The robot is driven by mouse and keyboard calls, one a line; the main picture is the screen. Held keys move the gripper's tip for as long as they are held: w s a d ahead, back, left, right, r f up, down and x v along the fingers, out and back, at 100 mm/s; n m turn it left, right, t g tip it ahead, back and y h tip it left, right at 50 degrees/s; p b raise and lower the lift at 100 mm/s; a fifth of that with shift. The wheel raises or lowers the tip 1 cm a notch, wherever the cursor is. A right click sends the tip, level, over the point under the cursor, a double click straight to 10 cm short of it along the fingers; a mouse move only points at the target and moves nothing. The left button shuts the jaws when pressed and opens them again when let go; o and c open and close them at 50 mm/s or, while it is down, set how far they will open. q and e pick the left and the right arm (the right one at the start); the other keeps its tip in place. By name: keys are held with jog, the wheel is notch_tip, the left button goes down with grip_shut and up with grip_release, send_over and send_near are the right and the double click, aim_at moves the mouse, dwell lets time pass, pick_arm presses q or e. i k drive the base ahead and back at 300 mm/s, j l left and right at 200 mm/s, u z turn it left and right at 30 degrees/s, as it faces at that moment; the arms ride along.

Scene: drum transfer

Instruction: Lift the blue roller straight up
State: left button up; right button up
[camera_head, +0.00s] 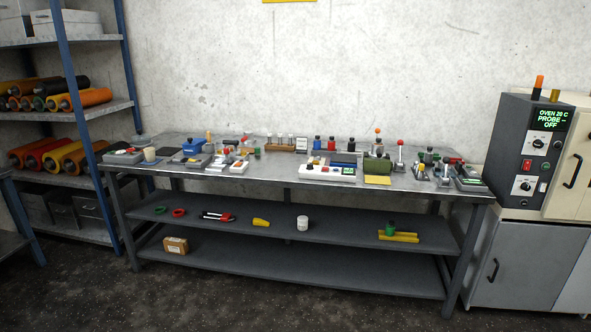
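I cannot make out a clearly blue roller in the head view. Rollers in orange, red, yellow, black and green lie on the shelf rack at the left, such as an orange roller (88,98) and a red roller (40,149). A small blue object (193,144) sits on the left part of the metal workbench (270,174), too small to identify. A dark blue block-like item (345,158) lies near the bench's middle. Neither of my grippers is in view.
The rack's blue posts (92,130) stand left of the bench. An oven unit (528,150) stands on a cabinet (515,265) at the right. Small tools crowd the benchtop. Lower bench shelves hold a brown box (176,245) and a white jar (303,223). The floor in front is clear.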

aim_at(316, 146)
jog(key=i+j+z, duration=0.1)
jog(key=i, duration=0.45)
jog(key=i+j+z, duration=0.1)
jog(key=i, duration=0.5)
jog(key=i+j+z, duration=0.1)
jog(key=i, duration=0.45)
jog(key=j, duration=0.1)
